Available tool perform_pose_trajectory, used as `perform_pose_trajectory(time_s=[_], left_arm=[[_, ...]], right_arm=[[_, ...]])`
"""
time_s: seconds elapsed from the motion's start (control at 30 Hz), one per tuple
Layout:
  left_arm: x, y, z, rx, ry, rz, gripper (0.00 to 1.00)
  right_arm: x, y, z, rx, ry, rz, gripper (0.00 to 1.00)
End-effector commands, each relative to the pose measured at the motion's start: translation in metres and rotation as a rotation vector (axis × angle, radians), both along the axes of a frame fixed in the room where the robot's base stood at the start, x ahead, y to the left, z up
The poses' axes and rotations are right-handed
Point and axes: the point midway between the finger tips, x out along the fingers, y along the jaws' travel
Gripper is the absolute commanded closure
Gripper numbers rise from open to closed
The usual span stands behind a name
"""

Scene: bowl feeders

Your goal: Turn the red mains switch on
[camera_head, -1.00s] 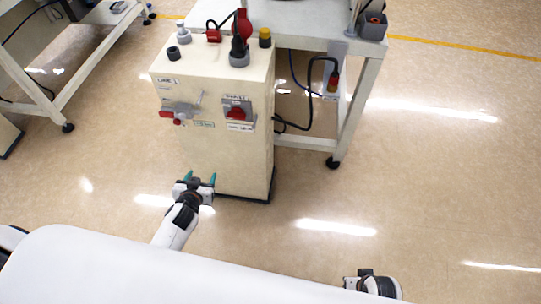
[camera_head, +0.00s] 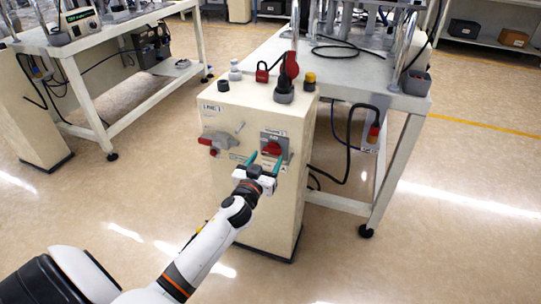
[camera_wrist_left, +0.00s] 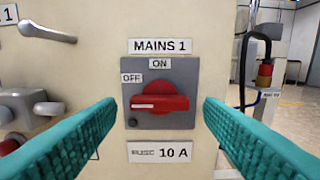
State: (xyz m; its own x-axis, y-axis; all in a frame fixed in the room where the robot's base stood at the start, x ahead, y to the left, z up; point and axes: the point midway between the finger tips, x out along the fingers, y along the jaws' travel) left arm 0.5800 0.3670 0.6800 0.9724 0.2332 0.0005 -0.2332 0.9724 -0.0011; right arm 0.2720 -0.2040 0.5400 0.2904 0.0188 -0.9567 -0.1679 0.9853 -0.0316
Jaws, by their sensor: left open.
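The red mains switch (camera_head: 272,149) sits on a grey plate on the front of a cream cabinet (camera_head: 275,215). In the left wrist view the red knob (camera_wrist_left: 160,103) lies with its handle level and its white mark at the left end, below the OFF label (camera_wrist_left: 131,77). The ON label (camera_wrist_left: 160,64) is above the knob, under a MAINS 1 sign (camera_wrist_left: 160,46). My left gripper (camera_head: 264,163) is open, its two teal fingers pointing at the switch. In the wrist view the fingers stand left and right of the knob, apart from it. My right gripper is out of view.
A grey lever with a red part (camera_head: 216,143) is left of the switch on the same cabinet. A white table (camera_head: 415,105) adjoins at right. Floor in front is clear.

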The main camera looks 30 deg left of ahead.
Motion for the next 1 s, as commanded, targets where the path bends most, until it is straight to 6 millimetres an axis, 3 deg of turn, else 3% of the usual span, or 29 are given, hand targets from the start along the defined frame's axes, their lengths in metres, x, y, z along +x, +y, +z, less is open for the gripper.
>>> perform_pose_trajectory(time_s=[0.2,0.6,0.8,1.0], left_arm=[[0.029,0.007,0.000,0.002,0.000,0.000,0.38],[0.037,0.009,0.000,0.001,0.001,0.000,0.38],[0.037,0.009,0.000,0.001,0.001,0.000,0.69],[0.036,0.009,0.000,0.010,0.004,0.000,0.70]], right_arm=[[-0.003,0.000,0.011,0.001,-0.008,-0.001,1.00],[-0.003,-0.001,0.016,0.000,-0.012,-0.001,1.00],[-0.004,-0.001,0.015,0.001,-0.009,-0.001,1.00],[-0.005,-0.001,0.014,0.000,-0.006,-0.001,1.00]])
